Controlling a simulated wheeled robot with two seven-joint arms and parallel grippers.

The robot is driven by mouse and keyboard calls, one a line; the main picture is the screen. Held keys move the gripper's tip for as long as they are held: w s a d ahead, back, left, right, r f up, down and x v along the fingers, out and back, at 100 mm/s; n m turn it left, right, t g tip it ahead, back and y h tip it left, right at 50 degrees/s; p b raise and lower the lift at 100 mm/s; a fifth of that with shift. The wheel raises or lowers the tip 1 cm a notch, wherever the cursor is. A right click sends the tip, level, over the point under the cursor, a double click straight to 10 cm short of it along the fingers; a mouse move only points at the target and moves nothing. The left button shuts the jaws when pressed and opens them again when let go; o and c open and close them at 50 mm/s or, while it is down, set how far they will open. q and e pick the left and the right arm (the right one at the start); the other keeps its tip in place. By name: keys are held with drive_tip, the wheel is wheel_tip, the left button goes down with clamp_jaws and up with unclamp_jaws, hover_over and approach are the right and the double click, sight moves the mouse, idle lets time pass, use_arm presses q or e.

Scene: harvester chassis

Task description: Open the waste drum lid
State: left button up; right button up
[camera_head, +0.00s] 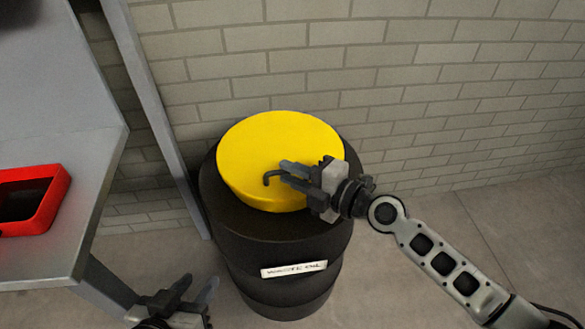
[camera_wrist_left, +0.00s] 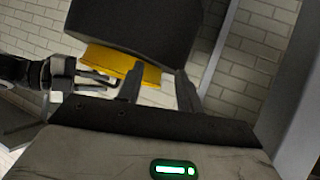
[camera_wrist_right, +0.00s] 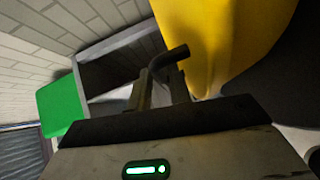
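The black waste drum (camera_head: 278,257) stands on the floor with a white label on its front. Its round yellow lid (camera_head: 265,140) covers the top, and I cannot tell whether it is lifted at all. A dark bent handle (camera_head: 268,178) shows at the lid; its bend also shows in the right wrist view (camera_wrist_right: 170,57). My right gripper (camera_head: 285,173) is over the lid with its fingers a little apart at the handle; contact is unclear. My left gripper (camera_head: 194,290) is open and empty, low and left of the drum. The lid also shows in the left wrist view (camera_wrist_left: 110,62).
A grey metal table (camera_head: 95,170) with a red tray (camera_head: 52,200) stands at the left. A brick wall (camera_head: 420,80) is close behind the drum. The floor (camera_head: 480,200) at the right is clear. A green object (camera_wrist_right: 58,105) shows in the right wrist view.

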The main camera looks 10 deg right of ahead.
drive_tip(key=shift+a, duration=0.1)
